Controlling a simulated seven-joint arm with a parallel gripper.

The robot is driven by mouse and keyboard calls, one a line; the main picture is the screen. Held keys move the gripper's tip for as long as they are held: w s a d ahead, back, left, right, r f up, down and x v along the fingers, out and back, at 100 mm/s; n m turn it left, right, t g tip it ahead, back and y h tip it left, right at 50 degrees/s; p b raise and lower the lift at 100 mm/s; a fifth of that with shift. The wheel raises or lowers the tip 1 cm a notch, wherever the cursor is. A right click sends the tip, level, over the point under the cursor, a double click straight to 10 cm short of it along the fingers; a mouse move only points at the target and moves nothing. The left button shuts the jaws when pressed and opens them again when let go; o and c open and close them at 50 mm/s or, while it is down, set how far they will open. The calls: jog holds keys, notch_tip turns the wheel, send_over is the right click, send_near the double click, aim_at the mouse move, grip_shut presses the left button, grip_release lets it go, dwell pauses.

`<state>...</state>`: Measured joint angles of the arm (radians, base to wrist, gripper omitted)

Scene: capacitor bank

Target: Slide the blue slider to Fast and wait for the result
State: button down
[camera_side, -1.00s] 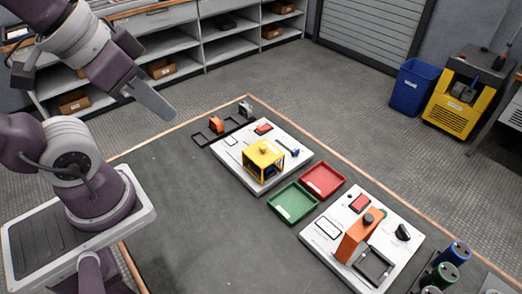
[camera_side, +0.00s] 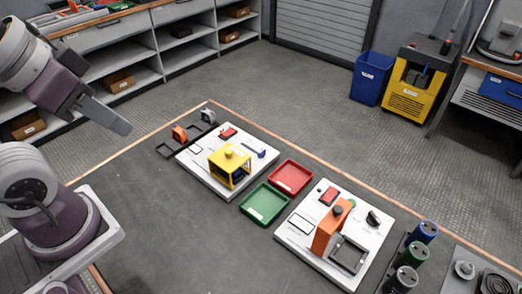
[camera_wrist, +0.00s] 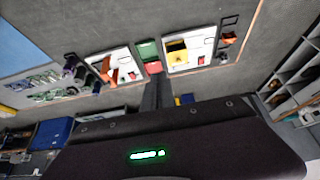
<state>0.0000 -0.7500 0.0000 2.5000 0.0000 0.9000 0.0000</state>
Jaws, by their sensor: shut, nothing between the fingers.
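The blue slider (camera_side: 262,153) is a small dark blue piece near the right edge of the left white panel (camera_side: 200,180). That panel also holds a yellow cage (camera_side: 230,167) and a red block (camera_side: 228,133). The lettering is too small to read, so I cannot tell which mark the slider is at. My gripper (camera_side: 124,127) is shut and empty, raised in the air left of the panel and well apart from it. In the wrist view, my gripper (camera_wrist: 157,88) points toward the panels, and the yellow cage (camera_wrist: 177,50) shows small; the slider cannot be made out.
Green (camera_side: 264,204) and red (camera_side: 291,177) trays lie beside the panel. A second white panel (camera_side: 300,250) carries an orange press (camera_side: 330,229) and a black knob (camera_side: 373,218). Several cylinders (camera_side: 407,278) stand at right. The near-left table surface (camera_side: 165,240) is clear.

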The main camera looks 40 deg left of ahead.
jog(key=c, duration=2.1)
grip_release()
jog(key=o, duration=0.4)
jog(key=shift+g, duration=0.4)
jog(key=w, duration=0.3)
jog(key=w+r, duration=0.1)
jog(key=w, duration=0.2)
jog(key=w+r, duration=0.1)
jog(key=w, duration=0.2)
jog(key=shift+a, duration=0.15)
jog(key=g, duration=0.3)
send_over(261, 151)
notch_tip(261, 151, down, 30)
jog(key=shift+f, duration=4.55)
